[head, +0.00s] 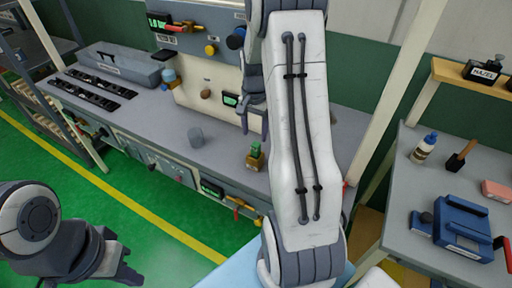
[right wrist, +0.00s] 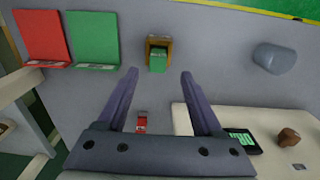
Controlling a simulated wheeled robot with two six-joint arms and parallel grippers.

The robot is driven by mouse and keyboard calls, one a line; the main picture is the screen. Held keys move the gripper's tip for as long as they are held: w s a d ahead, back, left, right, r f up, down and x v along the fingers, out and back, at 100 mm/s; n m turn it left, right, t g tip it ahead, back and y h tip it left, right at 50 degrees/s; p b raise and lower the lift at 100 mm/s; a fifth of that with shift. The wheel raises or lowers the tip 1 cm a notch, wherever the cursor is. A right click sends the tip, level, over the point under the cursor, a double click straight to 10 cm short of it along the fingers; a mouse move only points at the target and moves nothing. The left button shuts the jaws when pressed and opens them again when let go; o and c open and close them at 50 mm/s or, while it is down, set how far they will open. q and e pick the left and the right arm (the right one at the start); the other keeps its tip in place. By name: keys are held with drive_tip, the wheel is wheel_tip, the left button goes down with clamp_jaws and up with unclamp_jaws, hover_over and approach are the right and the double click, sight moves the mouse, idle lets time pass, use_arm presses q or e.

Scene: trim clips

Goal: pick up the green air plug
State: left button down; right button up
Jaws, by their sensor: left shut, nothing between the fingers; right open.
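The green air plug (head: 256,148) sits upright in a small brass-brown holder (head: 255,162) on the grey bench, left of my right arm. In the right wrist view the green plug (right wrist: 157,61) and its holder (right wrist: 151,43) lie just beyond the fingertips, roughly centred between them. My right gripper (right wrist: 160,74) is open and empty; in the head view it (head: 251,118) hangs above and behind the plug, partly hidden by my arm. My left gripper (head: 122,274) is shut and empty at the lower left, over the green floor, far from the plug.
A red pad (right wrist: 42,38) and a green pad (right wrist: 93,39) lie beside the holder. A small red item (right wrist: 141,122) shows between my right fingers. A panel with a display (right wrist: 243,141) and brown knob (right wrist: 289,137) is close by.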

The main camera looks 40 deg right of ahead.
sight(256, 144)
wheel_tip(256, 144, down, 2)
drive_tip(key=f+p, duration=0.1)
drive_tip(key=f, duration=0.1)
drive_tip(key=f+p, duration=0.1)
drive_tip(key=f, duration=0.1)
drive_tip(key=shift+s+d+f, duration=0.1)
drive_tip(key=shift+s+f, duration=0.1)
drive_tip(key=shift+f, duration=0.5)
clamp_jaws()
